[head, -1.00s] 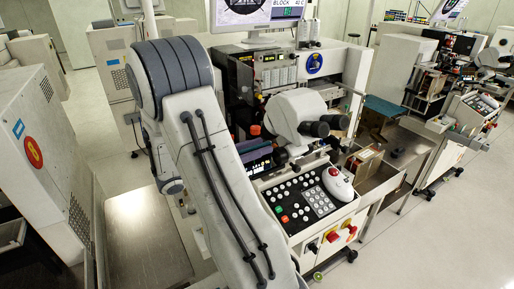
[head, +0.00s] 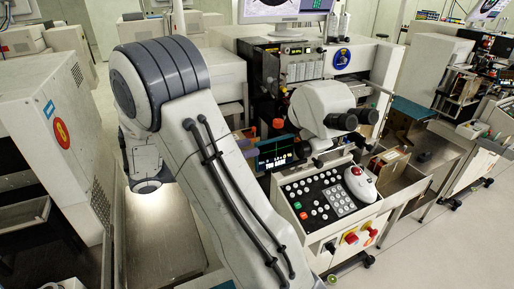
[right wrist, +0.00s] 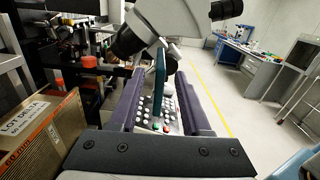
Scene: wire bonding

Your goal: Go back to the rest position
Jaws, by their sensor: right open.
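My right arm (head: 215,165) crosses the middle of the head view, with its elbow at upper left, and hides most of its gripper. In the right wrist view my right gripper (right wrist: 160,82) shows two dark purple fingers spread apart, with a wide gap between them. Through the gap I see a thin teal panel (right wrist: 160,75) and a button console (right wrist: 152,115). No object is visibly clamped; whether the fingers touch the panel cannot be told. My left gripper is not in view.
The bonding machine's microscope (head: 322,108) rises above the console. A small display (head: 275,157) shows beside the arm. In the right wrist view a cardboard box (right wrist: 38,128) sits close at left. A grey cabinet (head: 55,130) stands at far left.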

